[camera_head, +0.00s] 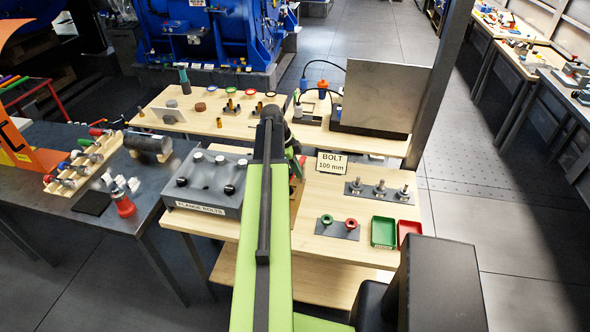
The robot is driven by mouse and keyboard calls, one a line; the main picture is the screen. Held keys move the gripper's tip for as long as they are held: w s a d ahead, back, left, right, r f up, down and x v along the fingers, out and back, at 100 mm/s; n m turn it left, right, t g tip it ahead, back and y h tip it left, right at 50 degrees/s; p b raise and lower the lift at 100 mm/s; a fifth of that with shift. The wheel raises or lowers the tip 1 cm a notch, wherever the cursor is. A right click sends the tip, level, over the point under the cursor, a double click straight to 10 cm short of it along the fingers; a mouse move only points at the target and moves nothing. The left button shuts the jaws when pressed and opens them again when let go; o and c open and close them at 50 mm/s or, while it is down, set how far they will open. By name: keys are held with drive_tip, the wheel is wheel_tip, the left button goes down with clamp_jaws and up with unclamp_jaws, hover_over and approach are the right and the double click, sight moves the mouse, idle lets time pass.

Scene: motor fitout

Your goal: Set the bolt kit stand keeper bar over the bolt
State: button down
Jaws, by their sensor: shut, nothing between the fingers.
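A sign reading "BOLT 100 mm" (332,162) stands on the light wooden bench (345,258). Behind the bench's front edge, a dark plate with three upright metal bolts (380,188) lies right of the sign. A brown upright piece (297,195) shows partly beside my green arm, with something red near its top; the arm hides the rest. I cannot make out a keeper bar or which item is the bolt kit stand. My arm reaches forward over the bench, and its far end is dark. My gripper's fingers cannot be seen behind it.
A grey box marked "FLANGE BOLTS" (206,208) stands left of my arm. A small plate with a green and a red ring (338,230), a green tray (383,232) and a red tray (409,233) lie right. A metal panel (381,97) and post stand behind.

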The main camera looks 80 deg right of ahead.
drive_tip(key=s+p+v, duration=0.2)
drive_tip(key=p+v, duration=0.7)
drive_tip(key=shift+d+r, duration=0.6)
drive_tip(key=shift+d, duration=0.1)
